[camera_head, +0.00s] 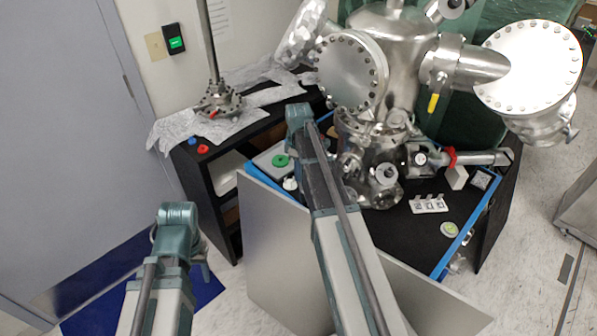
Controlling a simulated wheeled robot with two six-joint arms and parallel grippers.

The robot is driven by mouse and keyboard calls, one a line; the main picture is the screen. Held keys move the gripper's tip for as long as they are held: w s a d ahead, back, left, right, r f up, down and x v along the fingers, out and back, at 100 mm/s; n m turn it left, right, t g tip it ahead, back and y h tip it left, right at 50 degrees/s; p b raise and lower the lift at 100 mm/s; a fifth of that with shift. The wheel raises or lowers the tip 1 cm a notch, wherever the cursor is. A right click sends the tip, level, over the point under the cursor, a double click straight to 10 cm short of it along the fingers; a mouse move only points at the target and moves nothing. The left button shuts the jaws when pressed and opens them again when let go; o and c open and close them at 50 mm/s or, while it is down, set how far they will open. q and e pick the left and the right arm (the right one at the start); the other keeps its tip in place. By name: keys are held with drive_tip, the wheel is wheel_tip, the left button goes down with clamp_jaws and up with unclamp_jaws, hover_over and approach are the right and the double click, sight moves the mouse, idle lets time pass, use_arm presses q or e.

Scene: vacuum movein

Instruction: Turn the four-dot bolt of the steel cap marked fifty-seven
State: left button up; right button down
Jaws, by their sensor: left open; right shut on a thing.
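Several round bolted steel flange plates show on the vacuum chamber (392,45). A large plate (347,75) faces me left of its middle, and another (530,66) is at the upper right. Smaller steel ports (384,174) sit low on the chamber. I cannot read a fifty-seven or make out dots on any bolt. My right arm reaches up the middle to the chamber's left side. My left arm is at the lower left, in front of the floor. The arm links hide both grippers, so neither shows here.
The black bench top (400,222) has blue edges and carries a white tray of small parts (429,204) and a round green-faced item (449,229). Foil (180,128) with a bolted steel fitting (217,101) lies at the back left. A pale panel (268,245) stands before the bench.

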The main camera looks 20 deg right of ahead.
drive_tip(key=shift+m, duration=1)
drive_tip(key=c, duration=0.8)
unclamp_jaws()
drive_tip(key=shift+c, duration=0.2)
drive_tip(key=shift+r, duration=0.15)
wheel_tip(320, 180, up, 14)
drive_tip(key=p, duration=1.3)
drive_tip(key=shift+f+p, duration=0.25)
drive_tip(key=shift+p, duration=0.15)
